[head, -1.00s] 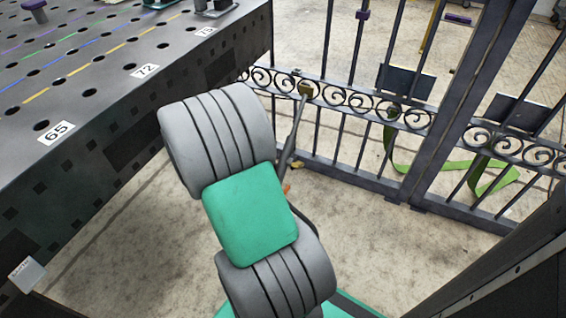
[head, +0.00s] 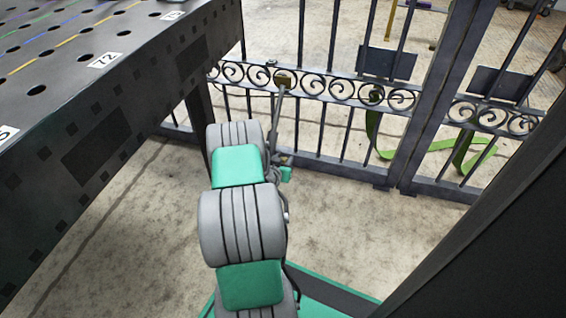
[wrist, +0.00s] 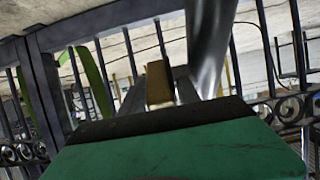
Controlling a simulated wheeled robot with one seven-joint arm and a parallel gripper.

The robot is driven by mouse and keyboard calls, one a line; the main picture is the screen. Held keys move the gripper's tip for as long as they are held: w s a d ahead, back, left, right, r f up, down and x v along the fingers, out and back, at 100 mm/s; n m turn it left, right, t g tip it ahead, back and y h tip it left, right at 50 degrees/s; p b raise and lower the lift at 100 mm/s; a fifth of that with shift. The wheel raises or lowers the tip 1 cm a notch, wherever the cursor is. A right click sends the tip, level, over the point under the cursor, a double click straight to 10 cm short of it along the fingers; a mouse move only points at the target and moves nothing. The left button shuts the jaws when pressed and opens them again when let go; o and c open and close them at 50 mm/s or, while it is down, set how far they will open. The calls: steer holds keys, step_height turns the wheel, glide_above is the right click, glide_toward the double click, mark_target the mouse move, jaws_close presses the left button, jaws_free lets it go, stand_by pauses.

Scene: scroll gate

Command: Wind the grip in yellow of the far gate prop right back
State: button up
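A small yellow block, the grip (head: 283,80), shows in the head view at the scrollwork band of the gate (head: 330,87), at the top of a thin grey rod. In the wrist view the yellow grip (wrist: 159,83) stands between the two grey fingers of my gripper (wrist: 160,92), one finger to each side. The fingers lie close beside it. I cannot tell whether they press on it. A thick shiny metal bar (wrist: 211,45) rises just right of the grip. In the head view my own arm hides most of my gripper.
A dark perforated table (head: 110,100) stands at the left, close beside my arm. A dark panel (head: 490,220) fills the lower right. A green strap (head: 470,152) lies behind the gate. Bare concrete floor (head: 350,215) lies open before the gate.

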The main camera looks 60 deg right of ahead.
steer(key=shift+c, duration=0.6)
jaws_close()
steer(key=shift+r+p, duration=0.15)
steer(key=shift+p, duration=0.25)
